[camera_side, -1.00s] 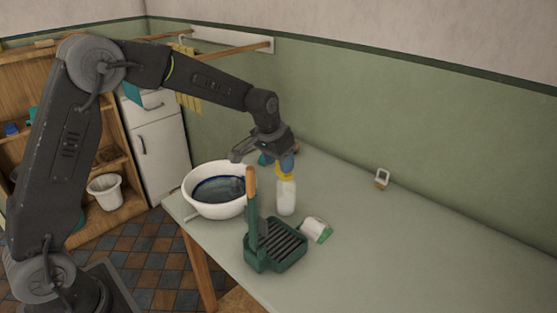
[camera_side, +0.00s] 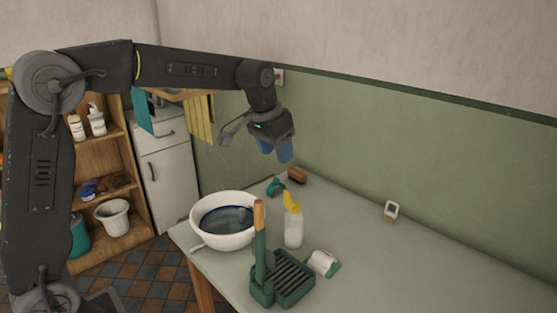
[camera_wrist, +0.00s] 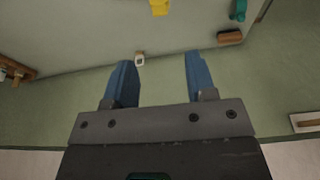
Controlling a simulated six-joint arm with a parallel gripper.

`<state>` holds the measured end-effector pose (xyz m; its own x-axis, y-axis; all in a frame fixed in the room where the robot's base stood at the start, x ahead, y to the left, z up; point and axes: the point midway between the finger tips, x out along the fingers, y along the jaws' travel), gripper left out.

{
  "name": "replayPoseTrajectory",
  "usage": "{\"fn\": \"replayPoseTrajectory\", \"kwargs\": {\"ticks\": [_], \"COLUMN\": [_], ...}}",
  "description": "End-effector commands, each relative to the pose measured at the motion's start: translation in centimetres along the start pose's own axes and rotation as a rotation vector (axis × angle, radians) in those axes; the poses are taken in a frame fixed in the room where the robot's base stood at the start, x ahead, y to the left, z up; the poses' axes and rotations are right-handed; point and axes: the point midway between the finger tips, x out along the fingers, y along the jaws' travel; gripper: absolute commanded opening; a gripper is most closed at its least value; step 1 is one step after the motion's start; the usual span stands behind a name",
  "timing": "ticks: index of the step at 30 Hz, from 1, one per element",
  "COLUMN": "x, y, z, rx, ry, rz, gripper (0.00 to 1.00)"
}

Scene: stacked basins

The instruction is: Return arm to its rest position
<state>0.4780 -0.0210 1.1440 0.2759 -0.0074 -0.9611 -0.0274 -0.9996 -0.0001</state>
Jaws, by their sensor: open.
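My gripper (camera_side: 285,152) is raised in the air above the back of the table, near the green wall, with nothing in it. In the wrist view its two blue fingers (camera_wrist: 160,75) stand wide apart with bare space between them. Below it on the grey-green table (camera_side: 420,270) stands a clear bottle with a yellow top (camera_side: 293,222), upright and apart from the fingers. The yellow top also shows at the upper edge of the wrist view (camera_wrist: 159,6).
A white basin (camera_side: 223,240) with dark blue inside stands at the table's left. A green rack (camera_side: 285,280) with a wooden-handled tool, a white-and-green item (camera_side: 323,262), a brown brush (camera_side: 297,175), a teal item (camera_side: 275,187) and a small white holder (camera_side: 391,211) are nearby. The right side is clear.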

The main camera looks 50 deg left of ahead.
Motion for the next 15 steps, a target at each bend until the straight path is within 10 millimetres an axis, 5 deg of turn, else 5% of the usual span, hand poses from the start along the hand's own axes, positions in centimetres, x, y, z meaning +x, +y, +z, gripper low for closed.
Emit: {"fn": "replayPoseTrajectory", "kwargs": {"ticks": [11,15], "x": [-0.4,-2.3], "y": [0.1,0.6], "z": [0.3,2.4], "rx": [0.000,-0.001], "ry": [0.003,0.025], "rz": [0.000,-0.003], "gripper": [0.51,0.51]}}
